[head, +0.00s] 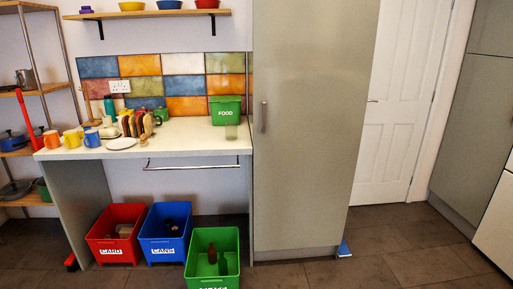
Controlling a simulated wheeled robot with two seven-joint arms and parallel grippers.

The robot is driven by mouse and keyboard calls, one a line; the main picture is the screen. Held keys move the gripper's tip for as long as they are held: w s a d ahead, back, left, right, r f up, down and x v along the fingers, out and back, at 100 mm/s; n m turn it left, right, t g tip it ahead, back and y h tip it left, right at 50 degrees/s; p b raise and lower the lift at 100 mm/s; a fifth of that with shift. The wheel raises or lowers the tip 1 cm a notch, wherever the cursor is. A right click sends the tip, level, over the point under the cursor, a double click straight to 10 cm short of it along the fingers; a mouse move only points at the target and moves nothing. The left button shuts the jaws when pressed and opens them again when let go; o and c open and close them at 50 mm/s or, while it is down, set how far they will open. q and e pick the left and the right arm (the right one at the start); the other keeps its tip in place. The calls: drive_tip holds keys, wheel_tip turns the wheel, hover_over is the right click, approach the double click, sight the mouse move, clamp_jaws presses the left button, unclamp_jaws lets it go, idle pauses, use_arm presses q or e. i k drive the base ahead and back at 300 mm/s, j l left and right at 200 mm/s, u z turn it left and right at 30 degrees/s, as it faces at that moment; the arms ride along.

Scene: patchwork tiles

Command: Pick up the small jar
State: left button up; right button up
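A small see-through container (231,132), which looks like a glass jar, stands upright on the white counter (190,142). It is directly in front of the green bin marked FOOD (226,108), near the counter's right end. Neither of my grippers shows in the head view.
Several mugs, including a yellow one (72,138), and a white plate (121,143) stand on the counter's left half. Red (118,212), blue (165,212) and green (205,240) bins stand on the floor below. A tall cabinet (315,190) borders the counter's right.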

sight(231, 126)
drive_tip(key=i+z, duration=0.3)
drive_tip(key=i, duration=0.4)
drive_tip(key=i+z, duration=0.35)
drive_tip(key=i, duration=0.35)
drive_tip(key=i+u, duration=0.35)
drive_tip(key=i, duration=0.15)
drive_tip(key=i+l+u, duration=0.35)
drive_tip(key=i+j, duration=0.1)
